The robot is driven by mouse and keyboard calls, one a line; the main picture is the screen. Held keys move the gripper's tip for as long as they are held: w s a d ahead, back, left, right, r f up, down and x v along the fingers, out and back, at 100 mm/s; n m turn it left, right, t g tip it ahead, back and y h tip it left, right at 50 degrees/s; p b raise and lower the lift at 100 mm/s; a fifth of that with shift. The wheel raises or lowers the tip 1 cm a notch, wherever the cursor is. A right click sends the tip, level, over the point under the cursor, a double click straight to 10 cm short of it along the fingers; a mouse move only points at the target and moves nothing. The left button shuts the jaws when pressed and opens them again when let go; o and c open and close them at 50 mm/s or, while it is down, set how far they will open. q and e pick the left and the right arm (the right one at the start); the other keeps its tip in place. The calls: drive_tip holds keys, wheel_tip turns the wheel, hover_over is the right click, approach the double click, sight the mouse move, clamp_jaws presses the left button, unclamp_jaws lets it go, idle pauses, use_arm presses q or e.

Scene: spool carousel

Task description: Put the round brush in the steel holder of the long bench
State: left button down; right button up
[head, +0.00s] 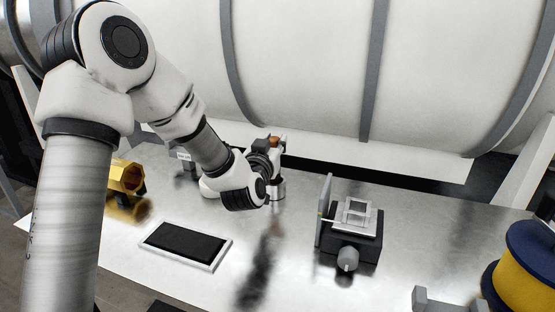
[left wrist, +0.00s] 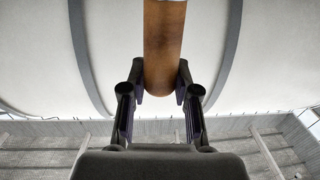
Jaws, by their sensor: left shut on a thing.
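My left gripper (head: 270,146) is shut on the round brush, over the far middle of the long bench (head: 290,232). The brush's orange-brown wooden handle (head: 275,141) shows just past the fingers. In the left wrist view the same brown handle (left wrist: 165,42) stands between the two dark fingers of the left gripper (left wrist: 162,86), its rounded end near their tips. The bristles cannot be made out. A small shiny steel cup (head: 279,189), seemingly the steel holder, stands on the bench below the gripper, partly hidden by my wrist. Whether the brush touches it, I cannot tell. My right gripper is not in view.
A gold hexagonal piece (head: 124,176) lies at the left. A black pad in a pale frame (head: 185,244) lies front left. A black device with a knob (head: 348,250) and upright plate stands right of centre. A blue and yellow spool (head: 525,270) is at the right. A large white tank (head: 310,70) rises behind.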

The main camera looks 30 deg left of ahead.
use_arm(q)
wheel_tip(320, 180, down, 3)
drive_tip(key=shift+w+f, duration=0.1)
drive_tip(key=shift+f, duration=0.05)
drive_tip(key=shift+f+b, duration=0.35)
drive_tip(key=c, duration=0.9)
unclamp_jaws()
drive_tip(key=shift+r, duration=0.1)
drive_tip(key=shift+o, duration=0.2)
